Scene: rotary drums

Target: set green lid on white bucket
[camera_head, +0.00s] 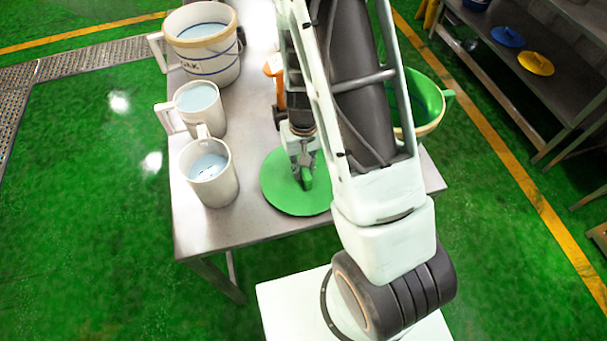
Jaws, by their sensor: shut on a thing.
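The green lid (282,184) is a flat round disc with a raised handle, at the front middle of the grey table. My gripper (304,170) is above it, shut on its handle. I cannot tell whether the lid touches the table or is just above it. My arm hides part of the lid's right side. The white bucket (215,68), with blue stripes and a tan rim, stands upright at the table's back left. Its top is open and shows pale blue inside. My gripper is well in front and to the right of it.
Two white jugs (198,106) (222,190) stand in front of the bucket along the table's left side. An orange object (275,69) is partly behind my arm. A green tub (428,100) is right of my arm. A shelf (560,95) at right holds blue and yellow lids.

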